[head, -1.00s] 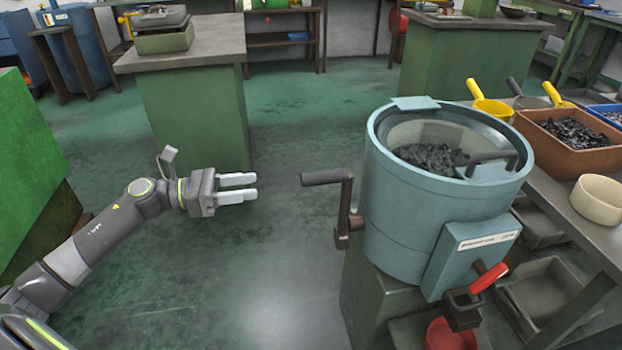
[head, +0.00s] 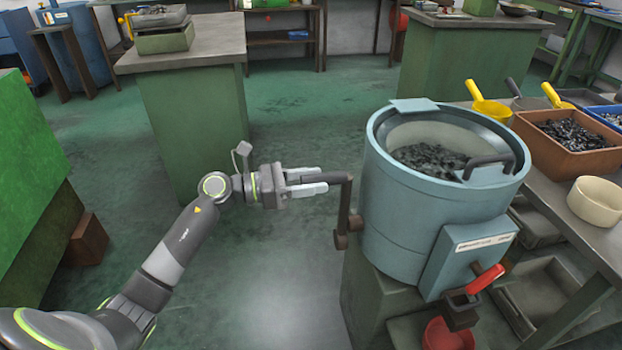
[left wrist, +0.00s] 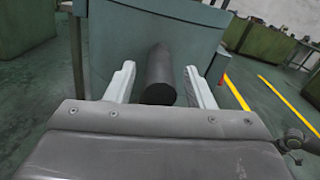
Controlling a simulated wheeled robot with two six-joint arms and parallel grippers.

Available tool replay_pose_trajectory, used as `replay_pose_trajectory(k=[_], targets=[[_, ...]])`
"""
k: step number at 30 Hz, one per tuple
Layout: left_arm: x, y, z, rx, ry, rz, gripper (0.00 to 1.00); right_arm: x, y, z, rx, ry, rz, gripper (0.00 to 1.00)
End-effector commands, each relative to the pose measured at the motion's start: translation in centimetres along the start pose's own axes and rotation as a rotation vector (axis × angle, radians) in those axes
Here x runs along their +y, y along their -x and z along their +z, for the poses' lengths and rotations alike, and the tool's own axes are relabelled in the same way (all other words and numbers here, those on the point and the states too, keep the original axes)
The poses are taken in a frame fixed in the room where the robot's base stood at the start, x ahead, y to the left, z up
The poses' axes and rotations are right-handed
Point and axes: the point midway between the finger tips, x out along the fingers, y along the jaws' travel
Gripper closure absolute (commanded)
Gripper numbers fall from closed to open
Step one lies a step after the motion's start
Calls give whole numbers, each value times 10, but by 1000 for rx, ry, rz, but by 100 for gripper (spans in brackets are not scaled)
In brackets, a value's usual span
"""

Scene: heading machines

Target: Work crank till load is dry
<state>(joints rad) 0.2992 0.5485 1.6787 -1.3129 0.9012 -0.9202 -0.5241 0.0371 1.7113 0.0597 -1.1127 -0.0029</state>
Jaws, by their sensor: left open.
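The blue-grey drum machine (head: 395,215) stands at the right with its top open. The load (head: 430,158), dark small parts, lies inside it. In the left wrist view the handle (left wrist: 159,75) lies between the two open fingers (left wrist: 160,85), with gaps on both sides. My right gripper is not in view.
A red-handled lever (head: 485,278) is on the drum's front above a red bowl (head: 447,335). At right, a bench holds a brown bin of parts (head: 568,140), a cream bowl (head: 596,200) and yellow scoops (head: 488,105). Open floor (head: 290,265) lies left of the machine.

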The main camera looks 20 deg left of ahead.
Motion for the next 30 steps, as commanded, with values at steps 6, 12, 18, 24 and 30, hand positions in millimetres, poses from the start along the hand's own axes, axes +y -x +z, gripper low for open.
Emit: replay_pose_trajectory(k=[6, 12, 18, 24, 30], targets=[[0, -2, 0, 1, 0, 0, 51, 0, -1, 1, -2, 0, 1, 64], [0, -2, 0, 1, 0, 0, 66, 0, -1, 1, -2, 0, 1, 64], [0, -2, 0, 1, 0, 0, 92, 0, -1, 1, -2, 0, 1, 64], [0, -2, 0, 0, 0, 0, 100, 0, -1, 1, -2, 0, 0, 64], [0, -2, -1, 0, -7, 0, 100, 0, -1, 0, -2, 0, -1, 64]])
